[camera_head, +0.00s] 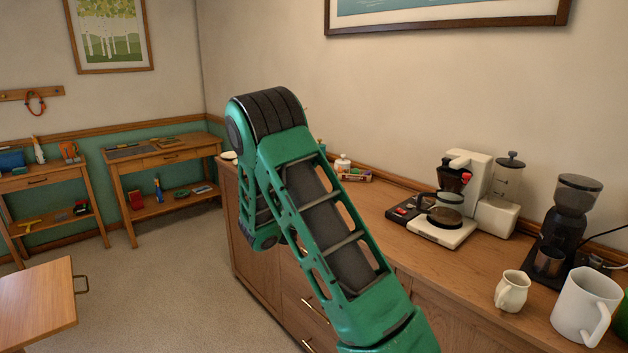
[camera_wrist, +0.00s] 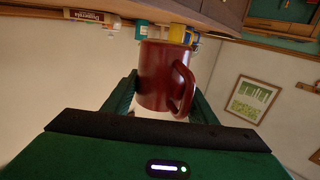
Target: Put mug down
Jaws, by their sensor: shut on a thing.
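A dark red mug (camera_wrist: 160,75) shows in the wrist view, with its handle (camera_wrist: 184,88) to the right. My gripper (camera_wrist: 163,100) is shut on it, with a green finger on each side. The room looks turned over in this view, with the counter edge along the top, behind the mug. In the head view my green arm hides my gripper and the red mug. I cannot tell from these frames how high the mug is above the counter, or whether it touches it.
The wooden counter (camera_head: 385,212) holds a coffee maker (camera_head: 455,200), a grinder (camera_head: 565,225), a cream pitcher (camera_head: 512,290) and a white mug (camera_head: 583,305). A small box (camera_head: 354,175) stands at the back wall. Bare counter lies in front of the coffee maker.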

